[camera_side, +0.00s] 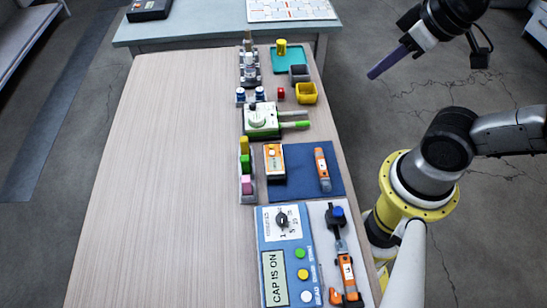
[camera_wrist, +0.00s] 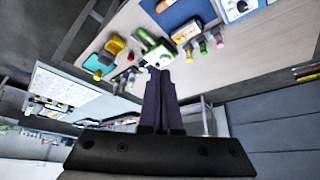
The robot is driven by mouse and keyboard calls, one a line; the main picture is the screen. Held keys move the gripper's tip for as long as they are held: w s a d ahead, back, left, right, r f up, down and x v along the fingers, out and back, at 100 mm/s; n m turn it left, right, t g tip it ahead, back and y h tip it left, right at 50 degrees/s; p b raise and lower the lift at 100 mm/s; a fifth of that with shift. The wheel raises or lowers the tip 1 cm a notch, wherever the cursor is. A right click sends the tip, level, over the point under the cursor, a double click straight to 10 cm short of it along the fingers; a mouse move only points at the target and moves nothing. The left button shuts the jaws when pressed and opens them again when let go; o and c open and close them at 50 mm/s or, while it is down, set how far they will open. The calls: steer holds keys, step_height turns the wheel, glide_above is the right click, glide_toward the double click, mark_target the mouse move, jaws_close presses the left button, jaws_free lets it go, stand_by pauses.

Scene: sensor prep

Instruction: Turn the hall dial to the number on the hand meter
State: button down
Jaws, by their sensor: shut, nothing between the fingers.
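A blue panel (camera_side: 270,236) at the near end of the table carries a dark dial (camera_side: 282,220) on a white numbered scale; its exact setting is too small to read. Its screen (camera_side: 274,278) reads "CAP IS ON". An orange hand-held meter (camera_side: 275,160) with a small white display lies on the blue mat (camera_side: 300,186); its number is not legible. A slimmer orange and grey device (camera_side: 322,168) lies to its right. My gripper (camera_side: 376,73) is shut and empty, up in the air right of the table, well away from the dial. Its fingers also show in the wrist view (camera_wrist: 159,74).
A green and white device with a round knob (camera_side: 262,118) stands beyond the mat. A yellow cup (camera_side: 306,93), a grey cup (camera_side: 299,73) and a teal tray (camera_side: 284,58) are farther back. The table's left side (camera_side: 170,180) is clear.

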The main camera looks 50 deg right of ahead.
stand_by(0.4)
steer(key=c, duration=1.4)
jaws_free()
steer(key=o, duration=0.5)
steer(key=shift+w+r, duration=0.35)
steer(key=shift+r, duration=0.3)
steer(key=shift+w+r, duration=0.35)
steer(key=shift+r, duration=0.25)
steer(key=shift+o, duration=1.1)
steer(key=w+r, duration=0.2)
steer(key=w, duration=0.1)
steer(key=w+r, duration=0.1)
steer(key=shift+w, duration=0.35)
steer(key=g, duration=0.6)
glide_above(252, 104)
step_height(252, 104, down, 19)
step_height(252, 104, down, 14)
steer(key=shift+s+r, duration=0.1)
